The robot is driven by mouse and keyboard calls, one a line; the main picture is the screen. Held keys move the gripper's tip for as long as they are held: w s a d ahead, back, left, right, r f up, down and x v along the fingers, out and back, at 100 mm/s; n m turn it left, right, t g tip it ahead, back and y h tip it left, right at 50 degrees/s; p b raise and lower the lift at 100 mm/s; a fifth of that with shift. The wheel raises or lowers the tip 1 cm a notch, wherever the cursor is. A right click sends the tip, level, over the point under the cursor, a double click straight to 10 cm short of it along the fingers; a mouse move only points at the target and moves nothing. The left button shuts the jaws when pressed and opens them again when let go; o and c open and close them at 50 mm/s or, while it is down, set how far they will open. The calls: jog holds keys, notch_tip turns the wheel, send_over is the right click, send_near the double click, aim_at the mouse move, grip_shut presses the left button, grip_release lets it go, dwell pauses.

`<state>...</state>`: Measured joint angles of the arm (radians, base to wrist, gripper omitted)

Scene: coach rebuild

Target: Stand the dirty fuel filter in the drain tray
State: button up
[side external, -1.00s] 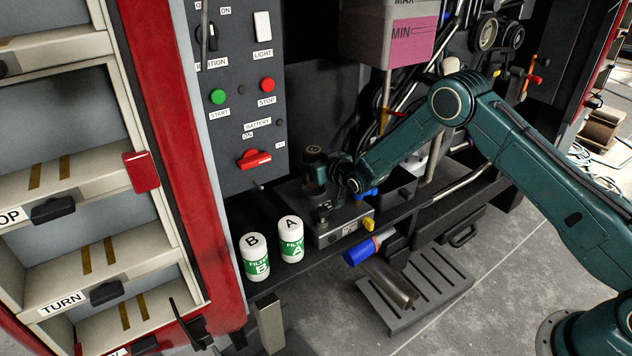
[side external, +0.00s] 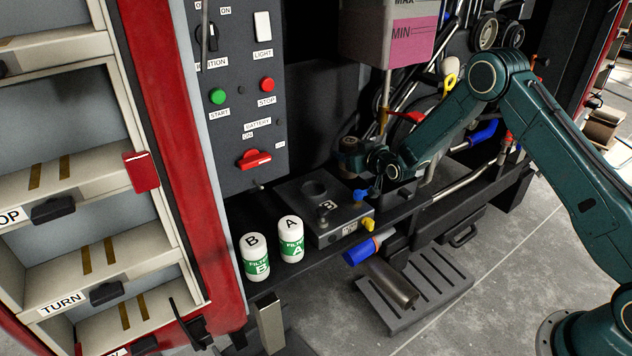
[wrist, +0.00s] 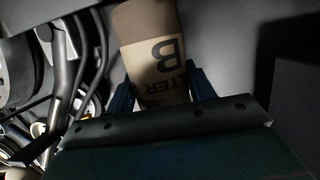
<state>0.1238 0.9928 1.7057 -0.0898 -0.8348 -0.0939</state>
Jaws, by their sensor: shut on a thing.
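The dirty fuel filter (side external: 350,146) is a brownish can held off the ledge in the side external view. In the wrist view the filter (wrist: 155,55) shows a tan label with "FILTER B", upside down in the picture, between my two blue fingers. My gripper (side external: 372,158) is shut on it. A dark open box, seemingly the drain tray (side external: 402,196), sits on the ledge below and to the right of the filter, partly hidden by my arm. I cannot see its inside well.
The grey filter block (side external: 345,228) has an empty round socket on top and blue and yellow taps. Two clean white filters, A (side external: 291,240) and B (side external: 255,258), stand at left on the ledge. Hoses and a pink tank (side external: 408,42) are behind.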

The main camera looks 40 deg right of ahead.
jog(key=s+d+r+m+h, duration=0.2)
jog(key=s+d, duration=0.3)
jog(key=d, duration=0.6)
jog(key=shift+s+f, duration=0.2)
jog(key=shift+f, duration=1.9)
jog(key=shift+f, duration=0.1)
jog(key=shift+f, duration=1.65)
jog(key=shift+f, duration=0.6)
jog(key=o, duration=1.3)
jog(key=shift+a+f, duration=0.1)
